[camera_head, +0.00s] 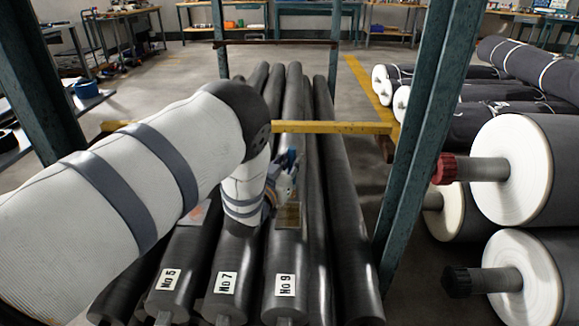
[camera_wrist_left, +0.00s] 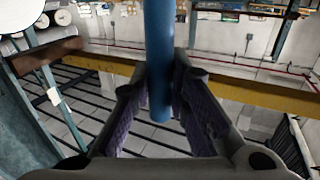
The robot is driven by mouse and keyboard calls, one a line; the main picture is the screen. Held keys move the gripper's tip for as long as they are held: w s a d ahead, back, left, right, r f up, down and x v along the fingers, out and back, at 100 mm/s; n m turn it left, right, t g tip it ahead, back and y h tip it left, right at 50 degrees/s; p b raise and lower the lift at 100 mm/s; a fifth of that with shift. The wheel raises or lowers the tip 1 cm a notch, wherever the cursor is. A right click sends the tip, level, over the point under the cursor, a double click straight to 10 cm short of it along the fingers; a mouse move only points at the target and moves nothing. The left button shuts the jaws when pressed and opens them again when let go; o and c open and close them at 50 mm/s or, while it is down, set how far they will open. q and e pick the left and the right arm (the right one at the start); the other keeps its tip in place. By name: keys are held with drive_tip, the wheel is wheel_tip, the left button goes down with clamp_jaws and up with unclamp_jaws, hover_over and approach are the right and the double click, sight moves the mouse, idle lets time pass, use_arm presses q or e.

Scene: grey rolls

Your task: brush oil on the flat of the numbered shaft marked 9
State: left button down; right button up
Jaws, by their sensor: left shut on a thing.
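The shaft marked No 9 (camera_head: 280,262) is a long dark shaft lying lengthwise among similar ones, its white label on the near part. A brownish flat patch (camera_head: 289,216) shows on its top, behind the label. My left gripper (camera_head: 283,184) is just behind this patch, above the shafts and partly hidden by my wrist. In the left wrist view its purple-padded fingers are shut on a blue cylindrical handle (camera_wrist_left: 159,60). The brush's bristles are not clearly visible, so I cannot tell whether they touch the flat. My right gripper is not in view.
Shafts marked No 7 (camera_head: 224,275) and No 5 (camera_head: 170,278) lie to the left. A yellow bar (camera_head: 335,127) crosses behind my gripper. A teal post (camera_head: 420,150) stands at right, with large white-ended rolls (camera_head: 524,170) beyond it.

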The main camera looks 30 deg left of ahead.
sight(292, 148)
use_arm(q)
drive_tip(key=shift+r+p, duration=1.55)
drive_tip(key=shift+r, duration=1.2)
drive_tip(key=shift+f, duration=0.15)
